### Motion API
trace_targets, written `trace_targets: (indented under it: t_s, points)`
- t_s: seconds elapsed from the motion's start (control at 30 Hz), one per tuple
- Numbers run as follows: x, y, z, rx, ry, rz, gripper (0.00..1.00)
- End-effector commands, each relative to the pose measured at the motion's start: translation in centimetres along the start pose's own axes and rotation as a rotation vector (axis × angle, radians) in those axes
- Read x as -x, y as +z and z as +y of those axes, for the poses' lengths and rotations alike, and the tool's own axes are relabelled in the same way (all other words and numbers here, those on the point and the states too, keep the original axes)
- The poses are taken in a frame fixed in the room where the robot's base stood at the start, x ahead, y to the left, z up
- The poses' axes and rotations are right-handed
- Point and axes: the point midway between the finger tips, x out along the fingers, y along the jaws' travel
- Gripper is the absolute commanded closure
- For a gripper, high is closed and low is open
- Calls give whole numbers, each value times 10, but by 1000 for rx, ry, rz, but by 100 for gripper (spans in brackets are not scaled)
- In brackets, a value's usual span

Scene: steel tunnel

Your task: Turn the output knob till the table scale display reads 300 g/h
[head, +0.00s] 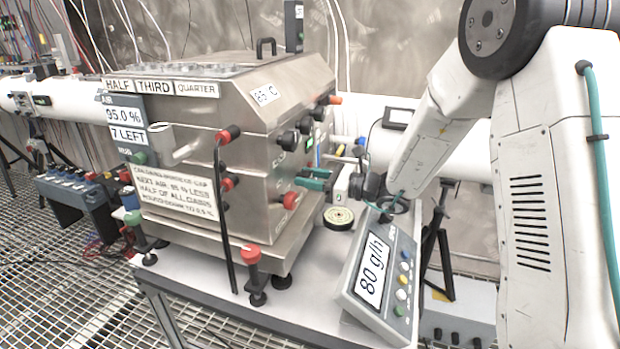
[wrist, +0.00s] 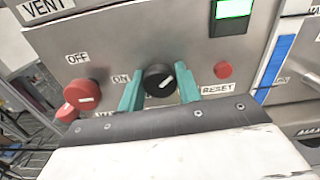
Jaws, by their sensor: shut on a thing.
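The table scale (head: 382,275) stands on the table at the right of the steel box, and its tilted display reads 80 g/h. My gripper (head: 312,179) is at the box's right side; its teal fingers show there. In the wrist view my gripper (wrist: 159,88) is shut on a black knob (wrist: 158,78), one finger on each side. The knob's white mark points up and to the right. An ON label is at its left and a RESET label at its right. No label naming it as the output knob shows; the panel below it is hidden by my gripper.
In the wrist view a red knob (wrist: 84,92) sits left under an OFF label, and a red button (wrist: 222,70) sits right, above RESET. The steel box (head: 200,130) has other knobs projecting near my gripper. A round tin (head: 338,217) lies on the table.

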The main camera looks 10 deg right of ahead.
Motion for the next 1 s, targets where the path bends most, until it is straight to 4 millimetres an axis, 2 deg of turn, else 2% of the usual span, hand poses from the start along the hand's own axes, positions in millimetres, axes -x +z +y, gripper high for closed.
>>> trace_targets:
  t_s: [0.7,1.0]
  points:
    - [1,-1,0,-506,1,1,89]
    - [1,-1,-1,-637,1,1,89]
